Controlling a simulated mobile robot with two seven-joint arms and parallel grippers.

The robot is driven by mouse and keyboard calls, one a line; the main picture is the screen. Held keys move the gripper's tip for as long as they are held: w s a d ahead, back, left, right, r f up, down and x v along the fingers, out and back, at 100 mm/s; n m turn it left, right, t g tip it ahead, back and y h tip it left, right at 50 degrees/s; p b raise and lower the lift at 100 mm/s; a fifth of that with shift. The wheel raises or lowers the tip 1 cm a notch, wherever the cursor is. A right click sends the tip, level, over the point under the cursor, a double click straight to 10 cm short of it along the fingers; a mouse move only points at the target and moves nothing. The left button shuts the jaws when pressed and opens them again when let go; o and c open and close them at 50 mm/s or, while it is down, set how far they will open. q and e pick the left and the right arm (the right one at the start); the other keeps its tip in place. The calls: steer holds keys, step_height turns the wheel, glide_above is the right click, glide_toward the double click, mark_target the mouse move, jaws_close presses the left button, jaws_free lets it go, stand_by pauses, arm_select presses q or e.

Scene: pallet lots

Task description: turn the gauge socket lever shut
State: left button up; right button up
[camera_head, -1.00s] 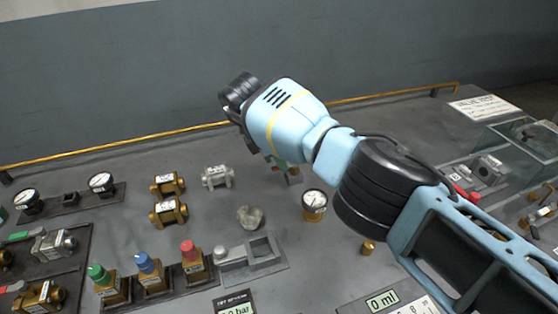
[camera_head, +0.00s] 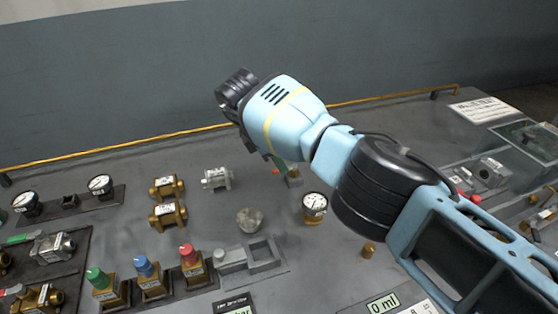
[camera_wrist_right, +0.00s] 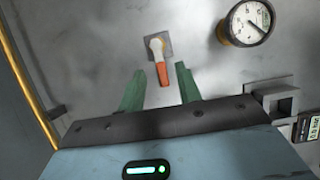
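A small lever with an orange-red handle (camera_wrist_right: 161,73) and a pale hub sits on a square grey plate (camera_wrist_right: 168,39) in the right wrist view. In the head view its square socket (camera_head: 294,182) shows just past my right gripper (camera_head: 279,165), which is mostly hidden behind my wrist. In the right wrist view the two green fingers of my right gripper (camera_wrist_right: 161,88) are apart, one on each side of the lever handle, with gaps on both sides. Contact is not visible. My left gripper is not in view.
A round gauge (camera_head: 314,204) stands right of the socket; it also shows in the right wrist view (camera_wrist_right: 247,23). A grey stone-like lump (camera_head: 250,220), brass fittings (camera_head: 168,213) and a grey bracket (camera_head: 262,257) are to the left. A yellow rail (camera_head: 110,147) runs along the back.

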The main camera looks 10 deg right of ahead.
steer(key=b+v, duration=0.1)
steer(key=v, duration=0.5)
steer(key=shift+r, duration=0.3)
steer(key=shift+a, duration=0.1)
